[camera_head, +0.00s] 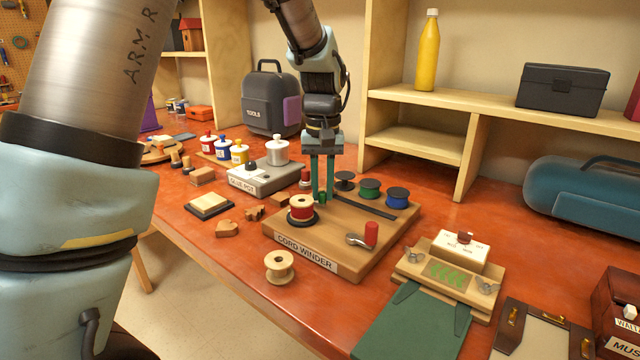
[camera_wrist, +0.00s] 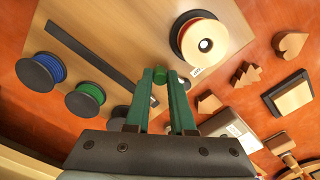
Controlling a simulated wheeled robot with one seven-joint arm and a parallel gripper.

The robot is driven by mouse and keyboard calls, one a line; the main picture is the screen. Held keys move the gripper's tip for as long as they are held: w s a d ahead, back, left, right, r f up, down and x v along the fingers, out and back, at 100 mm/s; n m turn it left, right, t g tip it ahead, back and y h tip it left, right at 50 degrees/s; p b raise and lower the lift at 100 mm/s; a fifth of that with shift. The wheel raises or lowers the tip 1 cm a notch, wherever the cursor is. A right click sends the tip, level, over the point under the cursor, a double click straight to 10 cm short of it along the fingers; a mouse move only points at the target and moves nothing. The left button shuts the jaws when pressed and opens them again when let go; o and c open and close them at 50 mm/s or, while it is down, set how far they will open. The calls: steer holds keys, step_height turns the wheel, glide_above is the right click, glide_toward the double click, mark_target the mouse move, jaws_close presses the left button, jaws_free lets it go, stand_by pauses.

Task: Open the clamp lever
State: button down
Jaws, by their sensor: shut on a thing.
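The cord winder (camera_head: 300,235) is a wooden board on the orange bench, with a label on its front edge. A small green knob (camera_wrist: 166,76), which looks like the clamp lever's grip, stands at the board's back edge. My gripper (camera_head: 322,194) reaches down to it with dark green fingers and is shut on the knob. The fingers stand on either side of it in the wrist view (camera_wrist: 167,82). The rest of the lever is hidden by the fingers, so I cannot tell its angle.
A red spool (camera_head: 301,208) and a red-handled crank (camera_head: 370,235) stand on the board. A white glue pot (camera_head: 277,151) is behind left. A bare spool (camera_head: 279,266) is in front.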

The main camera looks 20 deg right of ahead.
steer(key=shift+w+d+n+p, duration=0.2)
steer(key=shift+n+p, duration=0.1)
steer(key=shift+n, duration=0.4)
steer(key=shift+w+d+n+p, duration=0.2)
steer(key=shift+n+p, duration=0.1)
steer(key=shift+n, duration=0.4)
steer(key=c, duration=0.8)
jaws_free()
steer(key=shift+o, duration=0.2)
step_height(320, 180, up, 11)
steer(key=b, duration=0.1)
steer(key=shift+f, duration=0.1)
